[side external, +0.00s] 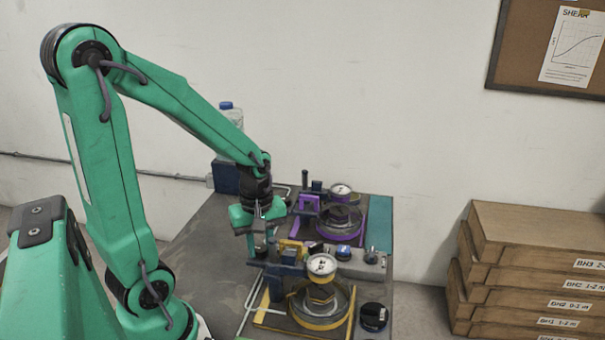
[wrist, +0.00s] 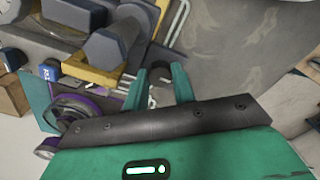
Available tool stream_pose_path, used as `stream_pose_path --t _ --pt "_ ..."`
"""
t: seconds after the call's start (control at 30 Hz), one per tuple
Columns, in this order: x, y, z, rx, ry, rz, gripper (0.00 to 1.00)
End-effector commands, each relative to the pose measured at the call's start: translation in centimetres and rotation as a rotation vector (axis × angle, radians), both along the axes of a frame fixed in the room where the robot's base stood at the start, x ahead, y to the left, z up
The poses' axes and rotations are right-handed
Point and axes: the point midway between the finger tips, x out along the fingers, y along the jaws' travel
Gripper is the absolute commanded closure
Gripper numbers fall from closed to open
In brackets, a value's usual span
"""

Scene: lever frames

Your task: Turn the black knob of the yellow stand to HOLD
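The yellow stand (side external: 319,322) is at the front of the bench in the side view, with a white-faced gauge and a ring on it. A black round knob (side external: 374,314) is at its right; its marks are too small to read. In the wrist view, yellow parts (wrist: 92,72) with dark blocks show at upper left, and I cannot make out the black knob there. My gripper (side external: 261,240) is above the bench, left of and behind the gauge.
A purple stand (side external: 303,224) with its own gauge is behind the yellow one. A grey box (side external: 362,272) with a blue-topped knob (side external: 343,252) lies between them. A bottle (side external: 231,118) is at the back left. Bare bench (side external: 205,265) is at left; wooden boxes (side external: 530,235) are at right.

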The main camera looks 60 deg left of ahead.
Motion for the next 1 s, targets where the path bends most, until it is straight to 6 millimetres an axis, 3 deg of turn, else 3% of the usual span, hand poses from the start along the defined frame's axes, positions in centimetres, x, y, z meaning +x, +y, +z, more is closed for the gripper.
stream_pose_path --t 0.47,1.0 --pt "-0.01 0.01 0.05 0.000 0.000 -0.049 0.97" --pt "-0.04 0.03 0.07 0.000 0.000 -0.423 0.97"
